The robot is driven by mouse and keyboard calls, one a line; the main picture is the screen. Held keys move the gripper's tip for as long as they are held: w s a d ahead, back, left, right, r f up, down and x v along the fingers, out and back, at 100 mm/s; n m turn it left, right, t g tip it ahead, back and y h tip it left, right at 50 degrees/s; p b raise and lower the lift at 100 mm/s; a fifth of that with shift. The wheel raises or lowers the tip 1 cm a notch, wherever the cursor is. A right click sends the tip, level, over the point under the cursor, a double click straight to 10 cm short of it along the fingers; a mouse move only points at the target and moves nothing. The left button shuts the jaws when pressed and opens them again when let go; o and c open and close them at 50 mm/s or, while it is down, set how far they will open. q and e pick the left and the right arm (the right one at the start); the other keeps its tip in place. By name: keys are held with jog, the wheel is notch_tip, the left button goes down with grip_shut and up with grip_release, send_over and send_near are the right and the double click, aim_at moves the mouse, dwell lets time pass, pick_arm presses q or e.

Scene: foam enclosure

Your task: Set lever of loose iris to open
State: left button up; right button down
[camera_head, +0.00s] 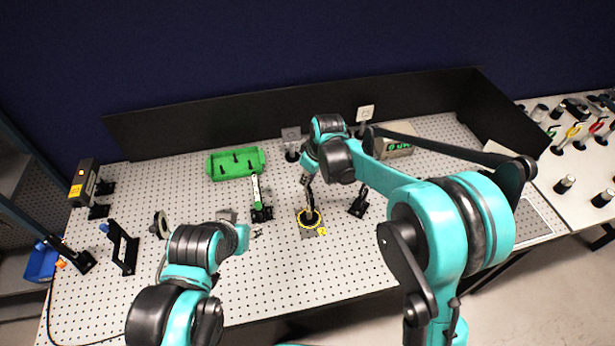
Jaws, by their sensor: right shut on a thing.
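A dark post-mounted piece, apparently the loose iris (311,217), stands on the perforated table with a yellow ring around its foot. My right gripper (308,188) reaches down from above and is shut at the top of this piece. The fingers and arm hide most of its upper part, so the lever and its setting cannot be made out. My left gripper (254,233) is low over the table to the left of the iris, apart from it. Its fingers are too small to tell whether they are open.
A green tray (212,176) lies at the back. A post with a green-white upright (256,190) stands left of the iris, and a black mount (358,207) stands close on its right. A black bracket (121,247) is at the left. The front middle of the table is clear.

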jog(key=shift+s+d+t+y+b, duration=0.25)
jog(key=shift+s+t+b, duration=0.35)
jog(key=shift+t, duration=0.15)
jog(key=shift+s+d+t+y+b, duration=0.1)
jog(key=shift+s+t+y+b, duration=0.15)
jog(key=shift+s+t+b, duration=0.4)
jog(key=shift+w, duration=0.1)
